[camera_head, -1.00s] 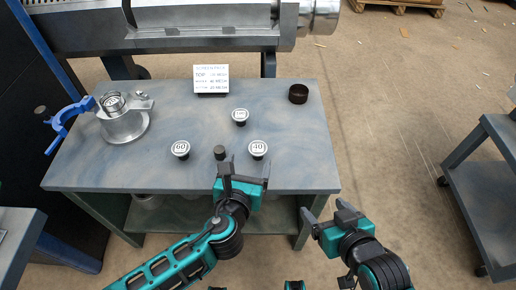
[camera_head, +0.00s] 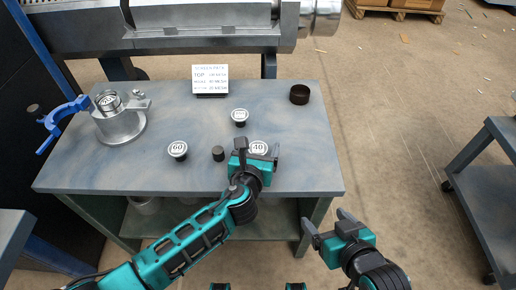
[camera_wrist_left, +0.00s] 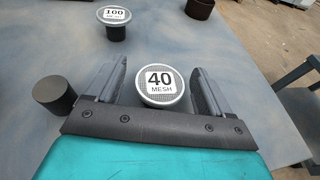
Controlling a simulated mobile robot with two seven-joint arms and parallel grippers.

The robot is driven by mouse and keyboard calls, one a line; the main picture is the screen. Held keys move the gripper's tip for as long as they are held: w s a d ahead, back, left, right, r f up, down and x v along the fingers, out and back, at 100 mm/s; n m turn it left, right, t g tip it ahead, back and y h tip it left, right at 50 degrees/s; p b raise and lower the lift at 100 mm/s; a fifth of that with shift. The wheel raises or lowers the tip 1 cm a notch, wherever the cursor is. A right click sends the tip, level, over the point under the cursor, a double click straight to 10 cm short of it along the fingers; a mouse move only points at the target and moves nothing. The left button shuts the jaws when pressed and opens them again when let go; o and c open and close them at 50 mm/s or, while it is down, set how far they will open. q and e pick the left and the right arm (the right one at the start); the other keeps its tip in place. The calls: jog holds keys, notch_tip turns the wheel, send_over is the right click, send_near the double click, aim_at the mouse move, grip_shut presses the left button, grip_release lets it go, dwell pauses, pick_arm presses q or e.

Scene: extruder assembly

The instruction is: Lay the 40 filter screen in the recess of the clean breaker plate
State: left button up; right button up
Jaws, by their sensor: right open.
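The 40 filter screen (camera_head: 258,148) is a round disc marked "40 MESH" on the near right part of the table. In the left wrist view it (camera_wrist_left: 160,84) lies between the two fingers of my left gripper (camera_wrist_left: 160,85), with a gap on each side. My left gripper (camera_head: 257,154) is open and around the screen, not closed on it. A metal breaker plate fixture (camera_head: 120,124) stands at the table's left; whether its recess is clean cannot be told. My right gripper (camera_head: 327,224) is open and empty, off the table's front right corner.
The 60 screen (camera_head: 178,149) and 100 screen (camera_head: 239,116) stand on the table (camera_head: 300,130). A small black cylinder (camera_head: 218,153) is just left of my left gripper. A dark cup (camera_head: 299,94) and a sign (camera_head: 210,78) are at the back. A blue clamp (camera_head: 62,120) is beside the fixture.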

pick_arm(q)
jog(key=c, duration=1.1)
pick_arm(e)
jog(key=shift+d, duration=0.1)
pick_arm(q)
jog(key=shift+o, duration=0.2)
pick_arm(e)
jog(key=shift+w+r, duration=0.1)
